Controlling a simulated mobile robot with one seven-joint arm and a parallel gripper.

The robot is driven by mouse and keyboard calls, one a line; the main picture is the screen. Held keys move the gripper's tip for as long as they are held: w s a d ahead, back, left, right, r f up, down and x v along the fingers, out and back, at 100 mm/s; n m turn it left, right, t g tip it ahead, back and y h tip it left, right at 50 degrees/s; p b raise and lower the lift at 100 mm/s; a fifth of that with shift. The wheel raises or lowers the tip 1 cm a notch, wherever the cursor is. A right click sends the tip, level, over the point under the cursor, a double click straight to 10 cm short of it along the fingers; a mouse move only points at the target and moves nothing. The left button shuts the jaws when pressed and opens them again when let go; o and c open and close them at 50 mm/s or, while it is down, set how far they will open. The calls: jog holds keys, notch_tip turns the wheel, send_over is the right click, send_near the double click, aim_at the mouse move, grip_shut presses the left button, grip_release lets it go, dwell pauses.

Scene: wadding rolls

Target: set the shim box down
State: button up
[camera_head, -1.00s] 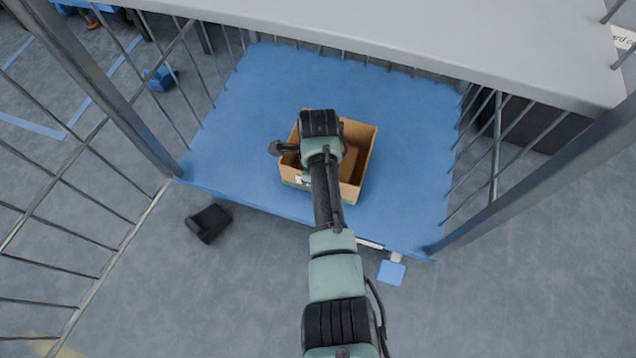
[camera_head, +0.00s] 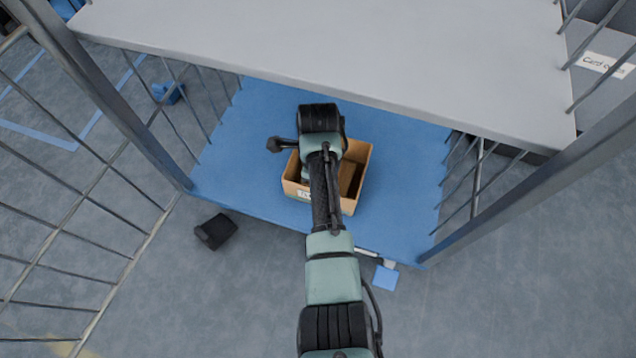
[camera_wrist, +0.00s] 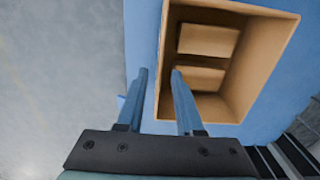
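The shim box, an open-topped tan cardboard box (camera_head: 361,162), is on the blue lower deck (camera_head: 410,180) of a barred cage trolley, near its front edge. A small white label shows on its front, too small to read. My arm covers part of the box in the head view. In the wrist view the box (camera_wrist: 262,50) holds two tan blocks (camera_wrist: 207,40). My gripper (camera_wrist: 159,72) is open: its two blue fingers stand apart, one on each side of the line of the box's left wall, with gaps visible. The fingertips are hidden in the head view.
A grey upper shelf (camera_head: 330,45) overhangs the back of the deck. Barred side panels and posts (camera_head: 110,100) flank it. A black object (camera_head: 216,231) lies on the floor at the front left. The blue deck is clear on both sides of the box.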

jog(key=shift+r+p, duration=0.9)
jog(key=shift+r, duration=0.95)
